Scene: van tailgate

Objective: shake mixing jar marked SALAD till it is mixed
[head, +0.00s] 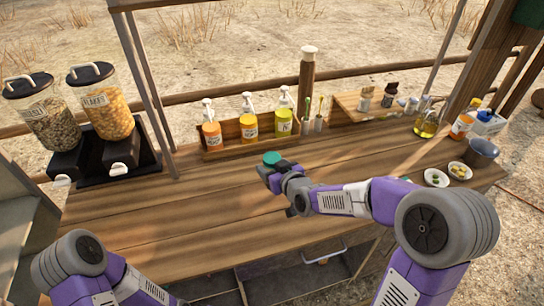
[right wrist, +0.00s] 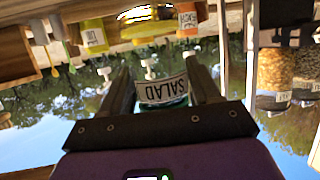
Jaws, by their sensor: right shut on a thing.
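The mixing jar has a green lid (head: 272,157) that shows on top in the head view. Its white SALAD label (right wrist: 161,92) faces the right wrist camera and reads upside down there, as does the whole scene behind it. My right gripper (head: 270,170) is shut on the jar, with one finger on each side of it in the right wrist view.
Pump bottles (head: 248,128) stand in a wooden rack behind the jar. Two cereal dispensers (head: 103,103) stand at the left. The counter's left-middle is clear.

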